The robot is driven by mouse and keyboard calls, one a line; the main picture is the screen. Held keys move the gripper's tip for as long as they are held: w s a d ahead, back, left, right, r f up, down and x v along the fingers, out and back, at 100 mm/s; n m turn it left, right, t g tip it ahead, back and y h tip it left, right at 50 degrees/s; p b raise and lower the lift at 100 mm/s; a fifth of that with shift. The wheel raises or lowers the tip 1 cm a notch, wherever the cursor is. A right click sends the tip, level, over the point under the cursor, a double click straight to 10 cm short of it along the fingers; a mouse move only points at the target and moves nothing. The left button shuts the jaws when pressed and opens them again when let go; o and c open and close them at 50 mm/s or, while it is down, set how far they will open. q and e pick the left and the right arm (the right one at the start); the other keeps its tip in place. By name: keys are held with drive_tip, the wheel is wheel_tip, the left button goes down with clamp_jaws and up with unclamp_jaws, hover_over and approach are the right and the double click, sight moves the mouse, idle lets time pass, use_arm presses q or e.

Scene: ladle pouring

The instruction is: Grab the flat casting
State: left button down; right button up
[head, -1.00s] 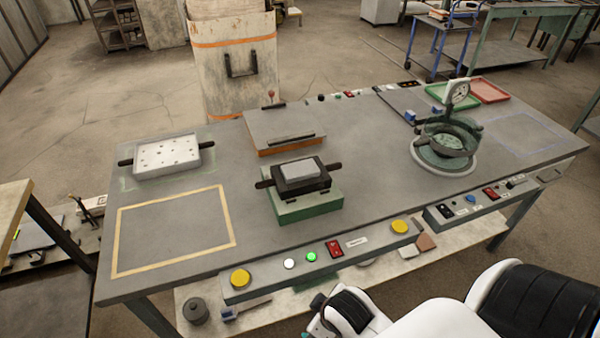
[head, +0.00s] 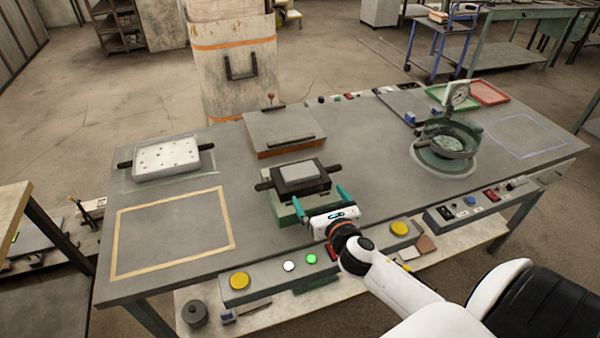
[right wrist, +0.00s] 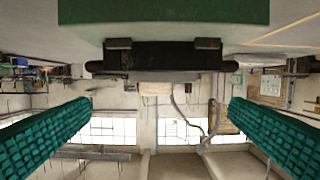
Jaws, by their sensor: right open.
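The flat casting (head: 299,173) is a light grey rectangular slab. It lies on a black mould with two side handles (head: 272,184), which rests on a green block (head: 283,214). In the right wrist view the green block (right wrist: 180,12) and the black mould (right wrist: 160,57) lie ahead, at the top between the spread fingers (right wrist: 162,138). A thin grey strip borders the mould there; I cannot tell if it is the casting. My left gripper is out of view.
A white perforated plate (head: 167,158) with side handles stands at left. A grey-topped orange box (head: 284,150) is behind the mould. A green round vessel with a gauge (head: 447,150) stands at right. A button panel (head: 265,285) runs along the front edge. The taped rectangle (head: 170,230) is clear.

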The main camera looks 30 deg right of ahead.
approach(302, 174)
drive_tip(key=x, duration=0.3)
drive_tip(key=shift+w+d+r+p, duration=0.15)
drive_tip(key=shift+r+p, duration=0.05)
drive_tip(key=shift+p, duration=0.15)
drive_tip(key=shift+f+p+x, duration=0.2)
drive_tip(key=shift+p+x, duration=0.15)
drive_tip(key=shift+x, duration=2.75)
drive_tip(key=c, duration=0.9)
